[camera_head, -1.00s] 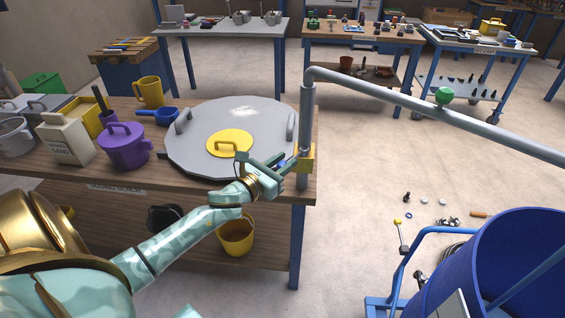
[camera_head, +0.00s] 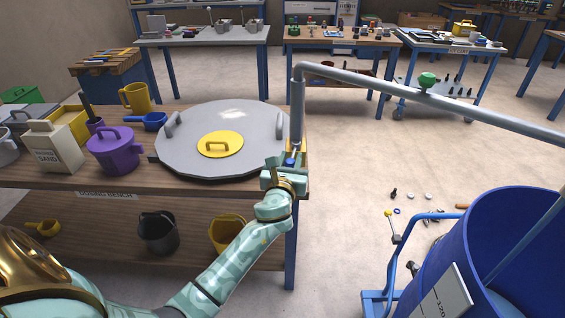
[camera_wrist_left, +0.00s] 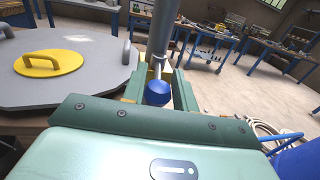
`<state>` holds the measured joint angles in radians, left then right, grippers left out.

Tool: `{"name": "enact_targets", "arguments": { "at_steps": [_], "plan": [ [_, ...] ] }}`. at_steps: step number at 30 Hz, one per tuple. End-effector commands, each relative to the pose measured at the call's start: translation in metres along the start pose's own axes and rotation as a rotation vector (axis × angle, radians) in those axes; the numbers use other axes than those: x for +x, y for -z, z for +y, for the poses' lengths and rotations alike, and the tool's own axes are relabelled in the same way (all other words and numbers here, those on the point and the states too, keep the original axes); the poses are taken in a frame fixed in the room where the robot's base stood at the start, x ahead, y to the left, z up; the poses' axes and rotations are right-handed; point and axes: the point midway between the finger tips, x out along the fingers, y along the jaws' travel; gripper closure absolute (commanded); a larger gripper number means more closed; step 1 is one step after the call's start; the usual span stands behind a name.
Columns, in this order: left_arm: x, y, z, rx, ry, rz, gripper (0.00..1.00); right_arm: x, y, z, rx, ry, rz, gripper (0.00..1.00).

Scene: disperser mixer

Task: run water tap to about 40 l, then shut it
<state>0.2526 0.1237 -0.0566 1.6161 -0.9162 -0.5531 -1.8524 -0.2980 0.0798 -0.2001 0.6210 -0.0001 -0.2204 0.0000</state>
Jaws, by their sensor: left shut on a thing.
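The water tap is a grey standpipe (camera_head: 297,115) at the bench's right corner, with a long pipe (camera_head: 460,112) running right and a green knob (camera_head: 427,80) on it. A blue tap handle (camera_head: 290,161) sits low at the post; in the left wrist view the blue handle (camera_wrist_left: 158,92) lies between the fingers. My left gripper (camera_head: 284,170) is shut on it. A blue drum (camera_head: 520,215) stands at lower right with a white scale plate (camera_head: 446,293). A thin slanting rod or stream shows inside it; the water level is not readable. My right gripper is out of view.
The wooden bench (camera_head: 60,180) holds a large grey lid (camera_head: 260,130) with a yellow cover (camera_head: 220,144), a purple pot (camera_head: 113,150) and a sand box (camera_head: 52,147). A blue trolley frame (camera_head: 400,260) stands by the drum. Small parts lie on the floor.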

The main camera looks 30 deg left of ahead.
Motion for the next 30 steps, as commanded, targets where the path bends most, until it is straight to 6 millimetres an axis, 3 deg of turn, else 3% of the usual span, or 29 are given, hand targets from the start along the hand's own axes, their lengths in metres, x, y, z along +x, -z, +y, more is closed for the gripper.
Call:
{"name": "enact_targets", "arguments": {
  "at_steps": [10, 26, 27, 29, 30],
  "plan": [
    [0.001, 0.001, -0.015, 0.0, -0.156, 0.0, 1.0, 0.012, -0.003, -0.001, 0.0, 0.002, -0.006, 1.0],
    [0.002, 0.0, -0.017, 0.0, -0.188, 0.0, 1.0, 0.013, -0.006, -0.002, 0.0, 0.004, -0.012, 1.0],
    [0.002, 0.0, -0.017, 0.0, -0.188, 0.0, 0.69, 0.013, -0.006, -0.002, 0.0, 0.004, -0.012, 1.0],
    [0.002, 0.0, -0.017, 0.0, -0.188, 0.0, 0.52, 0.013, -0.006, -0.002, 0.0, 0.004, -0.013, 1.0],
    [0.002, 0.0, -0.017, 0.0, -0.188, 0.0, 0.5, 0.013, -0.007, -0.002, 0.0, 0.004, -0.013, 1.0]
  ]
}}
